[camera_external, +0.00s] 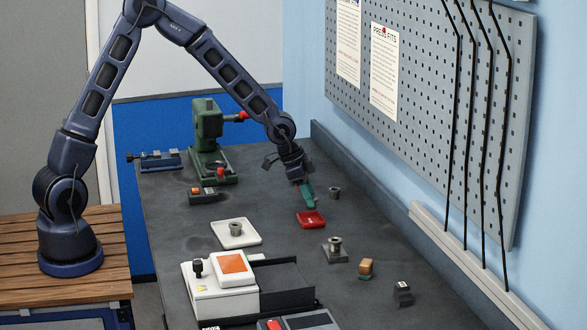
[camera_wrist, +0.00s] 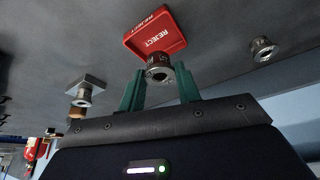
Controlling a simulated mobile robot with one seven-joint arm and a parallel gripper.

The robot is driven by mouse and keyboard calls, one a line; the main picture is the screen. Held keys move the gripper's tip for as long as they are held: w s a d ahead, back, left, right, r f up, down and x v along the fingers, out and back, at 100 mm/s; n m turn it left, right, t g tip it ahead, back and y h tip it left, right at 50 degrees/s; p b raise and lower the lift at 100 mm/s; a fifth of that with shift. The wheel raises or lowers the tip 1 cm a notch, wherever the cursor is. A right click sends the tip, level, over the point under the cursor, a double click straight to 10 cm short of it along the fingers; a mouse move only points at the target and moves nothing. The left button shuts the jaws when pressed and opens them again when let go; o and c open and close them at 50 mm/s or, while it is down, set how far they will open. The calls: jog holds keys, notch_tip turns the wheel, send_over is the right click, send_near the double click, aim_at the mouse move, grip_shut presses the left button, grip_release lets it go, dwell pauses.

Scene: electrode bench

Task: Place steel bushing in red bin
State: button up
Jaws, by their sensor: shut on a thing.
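My gripper (camera_external: 306,196) has green fingers and reaches down just behind the red bin (camera_external: 312,221). In the wrist view my gripper (camera_wrist: 160,86) is shut on a steel bushing (camera_wrist: 159,66), a short ring with a flange. The held bushing overlaps the near edge of the red bin (camera_wrist: 168,42) in that view; I cannot tell its height above it. The bin is a shallow tray marked REJECT, with nothing visible inside. The held bushing is hidden or too small to make out in the external view.
One sits in a white tray (camera_external: 250,240), another on a grey square block (camera_external: 328,256). A green press (camera_external: 207,140) stands at the back. A white device (camera_external: 215,300) stands in front.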

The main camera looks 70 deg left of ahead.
jog(key=shift+f, duration=2)
jog(key=shift+f, duration=0.1)
jog(key=o, duration=0.7)
jog(key=s+r+y, duration=0.1)
jog(key=s+r, duration=0.6)
jog(key=r, duration=0.3)
jog(key=s+r+y, duration=0.1)
jog(key=s+r, duration=0.7)
jog(key=r, duration=0.2)
jog(key=s+r+n, duration=0.1)
jog(key=s+r, duration=0.2)
jog(key=s, duration=0.7)
jog(key=s+r+n, duration=0.2)
jog(key=s+r, duration=0.1)
jog(key=s, duration=0.7)
jog(key=s+r+n, duration=0.1)
jog(key=s+r, duration=0.2)
jog(key=s, duration=0.7)
jog(key=shift+s+a+r, duration=0.2)
jog(key=shift+a+r, duration=0.15)
jog(key=shift+a, duration=0.05)
